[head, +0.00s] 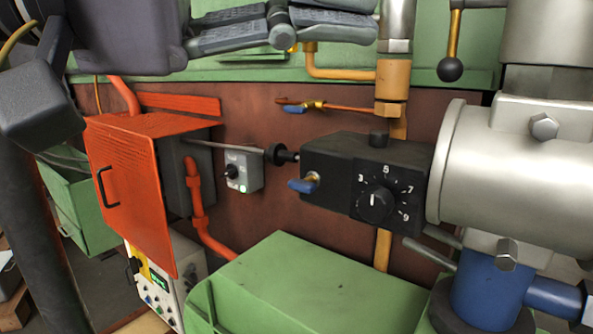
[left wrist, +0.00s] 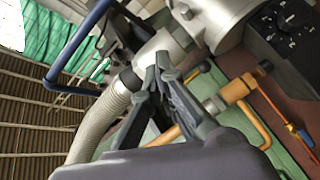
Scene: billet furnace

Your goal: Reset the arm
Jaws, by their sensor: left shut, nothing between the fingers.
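My left gripper (head: 365,22) comes in from the left along the top edge of the head view. Its dark grey fingers point right, in front of the green machine frame. In the left wrist view my left gripper (left wrist: 163,68) is shut and empty, its fingertips close together. Behind the tips, the wrist view shows a silver pipe fitting (left wrist: 165,45); I cannot tell the gap between them. My left arm's dark links (head: 40,105) fill the left of the head view. My right gripper is in neither view.
A large silver cylinder (head: 515,170) stands at right. A green housing (head: 310,290) is in front.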

